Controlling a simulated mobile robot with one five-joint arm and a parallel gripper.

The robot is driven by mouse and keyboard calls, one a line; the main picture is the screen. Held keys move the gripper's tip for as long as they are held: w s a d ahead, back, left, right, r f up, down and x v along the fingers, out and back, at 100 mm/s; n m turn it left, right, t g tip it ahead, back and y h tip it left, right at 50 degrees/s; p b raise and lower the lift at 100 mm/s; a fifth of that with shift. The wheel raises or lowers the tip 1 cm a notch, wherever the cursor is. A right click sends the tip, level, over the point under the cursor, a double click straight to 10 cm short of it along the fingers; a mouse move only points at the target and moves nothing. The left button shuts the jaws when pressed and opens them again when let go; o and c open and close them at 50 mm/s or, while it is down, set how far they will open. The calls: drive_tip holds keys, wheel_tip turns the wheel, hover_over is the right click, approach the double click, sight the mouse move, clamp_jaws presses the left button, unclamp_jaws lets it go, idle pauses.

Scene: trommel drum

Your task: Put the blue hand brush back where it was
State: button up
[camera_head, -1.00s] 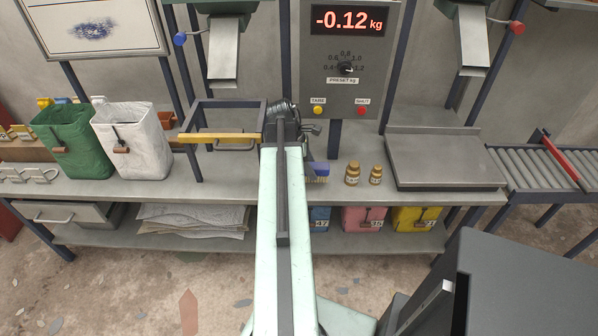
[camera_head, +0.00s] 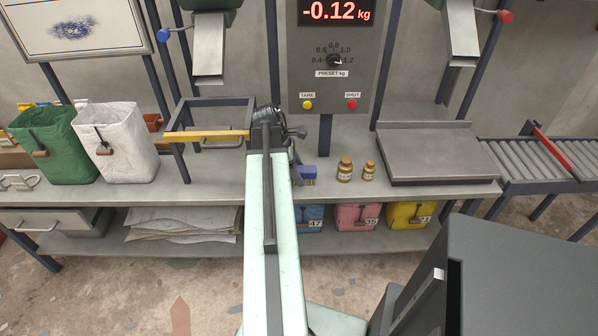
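The blue hand brush (camera_head: 307,172) shows just right of my arm's end, with its pale bristles facing down. It appears at or just above the bench top, left of two small brown bottles; I cannot tell whether it touches the bench. My gripper (camera_head: 296,150) is at the far end of my pale green arm, close to the brush. My arm and wrist hide most of the fingers and part of the brush. I cannot tell whether the fingers are closed on it.
Two brown bottles (camera_head: 344,169) stand close right of the brush. A steel scale plate (camera_head: 432,150) lies further right, beside a roller conveyor (camera_head: 540,160). A yellow-barred frame (camera_head: 206,136) stands left of my arm, then white (camera_head: 125,145) and green (camera_head: 55,145) bags.

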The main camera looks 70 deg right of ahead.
drive_tip(key=shift+w+r+p, duration=0.1)
drive_tip(key=shift+r+p, duration=0.5)
drive_tip(key=p+v, duration=0.9)
drive_tip(key=v, duration=0.1)
drive_tip(key=shift+w+r+p, duration=0.1)
drive_tip(key=shift+r+p, duration=0.1)
drive_tip(key=shift+p, duration=0.2)
drive_tip(key=shift+w+a+r, duration=0.15)
drive_tip(key=shift+w+r, duration=0.1)
drive_tip(key=shift+r, duration=0.05)
